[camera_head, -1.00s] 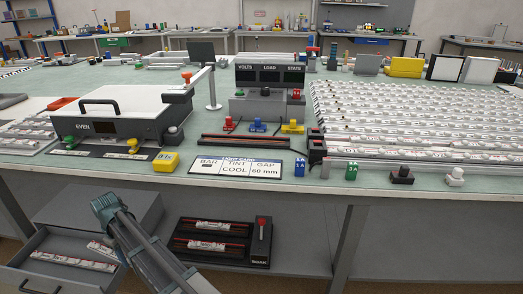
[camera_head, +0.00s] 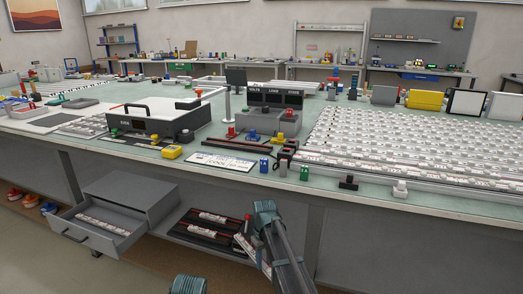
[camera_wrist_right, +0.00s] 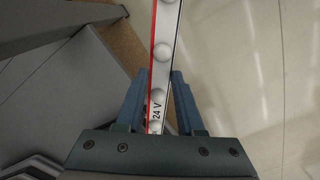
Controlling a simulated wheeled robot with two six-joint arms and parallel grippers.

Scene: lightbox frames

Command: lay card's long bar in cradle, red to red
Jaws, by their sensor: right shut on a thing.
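My right gripper (camera_wrist_right: 158,85) is shut on a long white bar (camera_wrist_right: 165,35) with pale domes, a red stripe along its left edge and a "24 V" mark. In the head view this bar (camera_head: 251,250) slants beside my right arm, below the table edge; the arm hides the fingers. The printed card (camera_head: 222,161) lies near the table's front edge; its text is too small to read now. A dark long holder with red lines (camera_head: 262,149), seemingly the cradle, lies behind the card. My left gripper does not show; a teal arm part shows at the bottom.
An open drawer (camera_head: 100,232) holds a white bar. A dark rack (camera_head: 205,229) with bars stands on the low shelf.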

